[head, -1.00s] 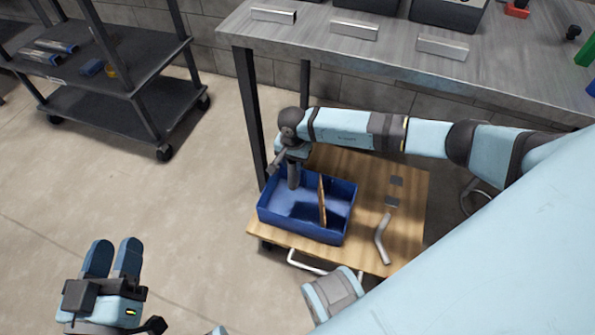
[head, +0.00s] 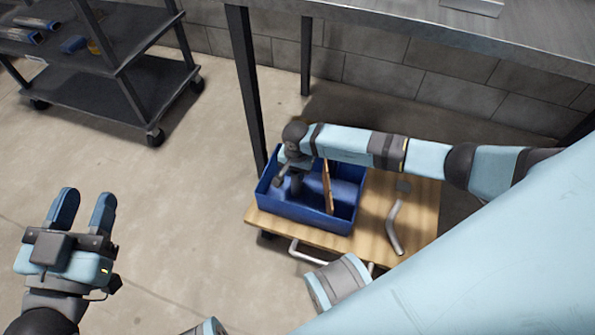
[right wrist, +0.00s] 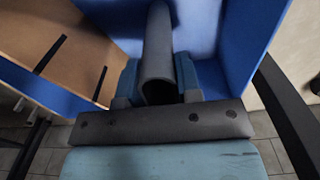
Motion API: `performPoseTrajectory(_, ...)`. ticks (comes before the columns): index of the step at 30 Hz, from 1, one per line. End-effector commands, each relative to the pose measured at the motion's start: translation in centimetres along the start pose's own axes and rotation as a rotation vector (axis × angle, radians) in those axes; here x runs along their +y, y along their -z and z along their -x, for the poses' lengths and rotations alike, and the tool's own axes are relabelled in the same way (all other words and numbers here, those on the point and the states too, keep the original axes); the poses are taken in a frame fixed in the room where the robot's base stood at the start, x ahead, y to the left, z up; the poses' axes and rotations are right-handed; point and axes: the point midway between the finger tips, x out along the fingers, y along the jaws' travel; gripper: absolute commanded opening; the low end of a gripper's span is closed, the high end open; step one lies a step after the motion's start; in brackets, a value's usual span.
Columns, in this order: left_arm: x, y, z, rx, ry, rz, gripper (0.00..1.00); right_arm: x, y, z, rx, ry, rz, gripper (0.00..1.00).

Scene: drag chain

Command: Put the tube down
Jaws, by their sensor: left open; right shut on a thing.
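In the right wrist view, a dark grey hollow tube (right wrist: 158,45) lies between the two fingers of my right gripper (right wrist: 158,78), which is shut on it. Its open end faces the camera. In the head view, my right gripper (head: 292,176) is down inside the left compartment of the blue bin (head: 310,222), left of the brown divider (head: 327,188). The arm partly hides the tube there, and I cannot tell whether it touches the bin floor. My left gripper (head: 84,208) is open and empty over the floor at the left.
The bin stands on a wooden-topped cart (head: 425,205). A bent metal tube (head: 394,228) lies on the cart right of the bin. A steel table (head: 420,35) stands behind, with a dark leg near the bin. A black shelf cart (head: 110,95) is at back left.

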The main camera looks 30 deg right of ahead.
Motion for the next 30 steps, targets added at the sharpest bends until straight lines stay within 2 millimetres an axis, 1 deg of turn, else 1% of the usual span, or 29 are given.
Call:
performPoseTrajectory(3,0.1,0.0,0.1,-0.004,-0.002,0.004,0.43,0.0,0.0,0.2,0.000,0.000,0.000,0.00)
performPoseTrajectory(7,0.2,-0.1,0.2,-0.007,-0.002,0.006,0.43,0.0,0.0,-0.2,0.000,0.000,0.000,0.00)
performPoseTrajectory(8,0.2,-0.1,0.2,-0.006,-0.002,0.006,0.43,0.0,0.0,-0.2,0.000,0.000,0.000,0.36)
performPoseTrajectory(9,0.2,-0.1,0.2,-0.007,-0.002,0.006,0.43,0.0,0.0,-0.1,0.000,0.000,0.000,0.46)
performPoseTrajectory(11,0.2,-0.1,0.2,-0.006,-0.001,0.007,0.43,0.0,0.0,-0.1,-0.001,0.000,0.000,0.57)
performPoseTrajectory(18,0.2,0.0,0.1,-0.004,0.001,0.011,0.43,0.0,0.0,-0.1,-0.001,0.000,0.000,0.57)
performPoseTrajectory(21,0.2,0.2,0.1,-0.004,0.001,0.013,0.43,0.0,0.0,0.4,0.000,0.000,0.000,0.57)
performPoseTrajectory(23,0.1,0.7,0.0,-0.007,-0.001,0.021,0.43,0.0,0.1,1.2,0.001,0.001,0.001,0.57)
performPoseTrajectory(27,0.3,1.4,0.1,-0.039,-0.010,0.076,0.43,-0.1,0.2,4.1,0.003,0.002,0.002,0.57)
performPoseTrajectory(29,0.7,1.1,0.4,-0.069,-0.011,0.126,0.43,0.0,0.1,5.5,0.002,0.002,0.002,0.57)
performPoseTrajectory(30,1.3,0.5,0.7,-0.101,-0.007,0.180,0.43,-0.1,0.1,6.4,0.002,0.002,0.003,0.57)
